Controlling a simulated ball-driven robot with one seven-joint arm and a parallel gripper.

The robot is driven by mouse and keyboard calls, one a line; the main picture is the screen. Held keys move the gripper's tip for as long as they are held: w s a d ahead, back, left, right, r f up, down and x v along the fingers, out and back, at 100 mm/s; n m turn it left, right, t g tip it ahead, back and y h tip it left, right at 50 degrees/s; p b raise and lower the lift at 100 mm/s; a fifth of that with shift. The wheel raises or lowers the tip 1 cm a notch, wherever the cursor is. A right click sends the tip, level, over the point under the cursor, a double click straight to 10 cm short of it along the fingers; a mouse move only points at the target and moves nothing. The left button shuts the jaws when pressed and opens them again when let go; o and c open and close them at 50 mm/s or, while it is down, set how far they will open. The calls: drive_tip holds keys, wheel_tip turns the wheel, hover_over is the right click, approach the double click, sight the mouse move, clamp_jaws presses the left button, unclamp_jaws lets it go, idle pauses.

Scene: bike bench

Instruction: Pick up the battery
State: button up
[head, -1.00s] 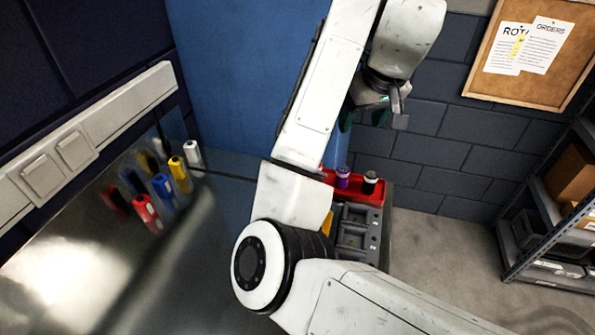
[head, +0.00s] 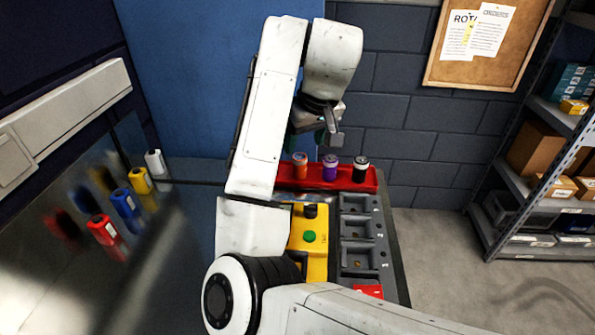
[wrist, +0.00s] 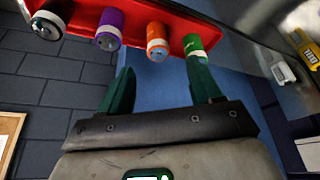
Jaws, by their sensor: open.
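Upright battery-like cylinders stand in a red tray (head: 285,184) at the back of the bench: orange (head: 300,165), purple (head: 329,167) and black (head: 360,169). The wrist view also shows a green one (wrist: 194,46), hidden behind my arm in the head view. I cannot tell which one is the battery meant. My gripper (wrist: 160,85) is open and empty, its dark green fingers apart. In the wrist view the orange cylinder (wrist: 157,42) lies beyond the gap and the green one beyond the right fingertip. In the head view my gripper (head: 328,138) is above and behind the tray.
A yellow box with a green button (head: 309,237) and a grey compartment holder (head: 358,231) stand in front of the tray. A shelf rack (head: 500,185) is at right, past open floor.

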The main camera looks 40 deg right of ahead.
sight(300, 155)
drive_tip(key=shift+x, duration=3.75)
drive_tip(key=shift+w+d+r, duration=0.1)
drive_tip(key=shift+d, duration=0.05)
clamp_jaws()
drive_tip(key=shift+r, duration=0.1)
